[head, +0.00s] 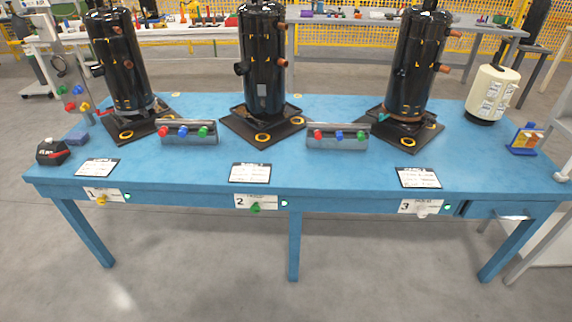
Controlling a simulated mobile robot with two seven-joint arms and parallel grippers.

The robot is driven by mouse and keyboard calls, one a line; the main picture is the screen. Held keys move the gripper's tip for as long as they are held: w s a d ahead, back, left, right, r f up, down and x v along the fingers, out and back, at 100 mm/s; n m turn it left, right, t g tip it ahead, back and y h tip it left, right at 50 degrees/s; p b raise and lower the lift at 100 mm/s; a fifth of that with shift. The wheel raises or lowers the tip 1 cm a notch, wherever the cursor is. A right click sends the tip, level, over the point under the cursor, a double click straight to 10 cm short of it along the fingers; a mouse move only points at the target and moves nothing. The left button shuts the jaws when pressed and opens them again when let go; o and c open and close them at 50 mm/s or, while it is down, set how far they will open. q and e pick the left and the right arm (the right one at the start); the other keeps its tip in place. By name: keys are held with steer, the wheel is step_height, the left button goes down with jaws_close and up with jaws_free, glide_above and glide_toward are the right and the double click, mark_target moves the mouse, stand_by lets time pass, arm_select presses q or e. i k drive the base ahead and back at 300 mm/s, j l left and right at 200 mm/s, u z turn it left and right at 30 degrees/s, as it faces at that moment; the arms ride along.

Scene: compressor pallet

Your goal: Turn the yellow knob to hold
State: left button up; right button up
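The yellow knob (102,200) sits on the white label plate marked 1 (90,194) on the front edge of the blue table, at the left. A small green light (127,196) is just right of it. The knob's pointing direction and the small print on its plate are too small to read. Neither of my grippers is in the head view, and nothing touches the knob.
The blue table (200,181) carries three black compressors (125,75), (262,70), (415,75). Plate 2 has a green knob (255,208); plate 3 has a white knob (422,211). A drawer (500,212) is at the right. The floor in front is clear.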

mark_target(101, 200)
steer(key=u, duration=1.45)
steer(key=i+j+z, duration=0.4)
steer(key=i, duration=0.25)
steer(key=i+j+z, duration=0.4)
steer(key=i, duration=0.2)
